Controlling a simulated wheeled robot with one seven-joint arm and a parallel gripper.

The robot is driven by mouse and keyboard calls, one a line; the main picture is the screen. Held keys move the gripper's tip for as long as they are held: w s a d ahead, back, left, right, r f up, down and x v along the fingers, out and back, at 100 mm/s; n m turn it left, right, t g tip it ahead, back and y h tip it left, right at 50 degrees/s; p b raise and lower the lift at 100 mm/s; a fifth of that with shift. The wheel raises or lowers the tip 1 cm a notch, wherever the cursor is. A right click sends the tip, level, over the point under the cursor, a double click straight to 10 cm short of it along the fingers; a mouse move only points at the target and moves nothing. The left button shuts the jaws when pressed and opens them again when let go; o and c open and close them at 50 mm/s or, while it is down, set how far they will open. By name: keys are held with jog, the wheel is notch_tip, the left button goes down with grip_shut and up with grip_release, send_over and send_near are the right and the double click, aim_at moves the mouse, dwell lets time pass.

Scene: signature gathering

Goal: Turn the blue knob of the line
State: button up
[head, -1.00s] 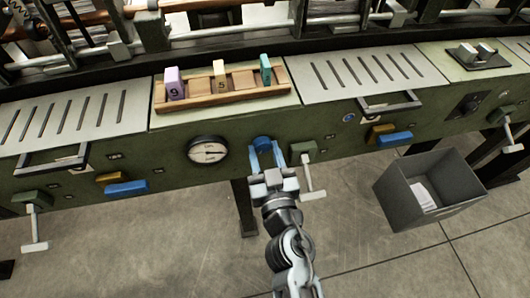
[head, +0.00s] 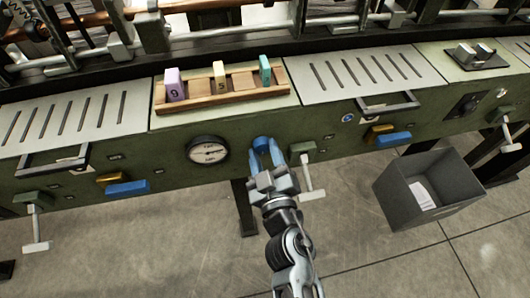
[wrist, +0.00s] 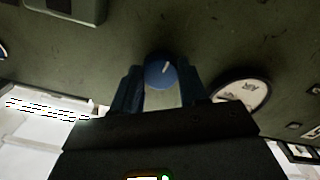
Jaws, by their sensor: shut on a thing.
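The blue knob (head: 262,144) sits on the green front panel of the line, just right of the round gauge (head: 208,151). My gripper (head: 265,156) reaches up to it from below, with its fingers on either side of the knob, shut on it. In the wrist view the blue knob (wrist: 160,74) shows a pale pointer mark tilted slightly right of upright. The dark fingers of my gripper (wrist: 160,90) flank it there. The gauge (wrist: 243,90) has a white face; its fine print is too small to read.
A wooden rack (head: 222,92) with numbered blocks stands on top of the line. Blue levers (head: 127,188) and a T-handle (head: 310,178) project from the front panel. A grey bin (head: 430,188) with papers stands on the floor at the right.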

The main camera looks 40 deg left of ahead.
dwell(0.4)
jog(key=o, duration=1.1)
jog(key=shift+c, duration=0.2)
jog(key=p+v, duration=0.1)
jog(key=v, duration=0.7)
dwell(1.2)
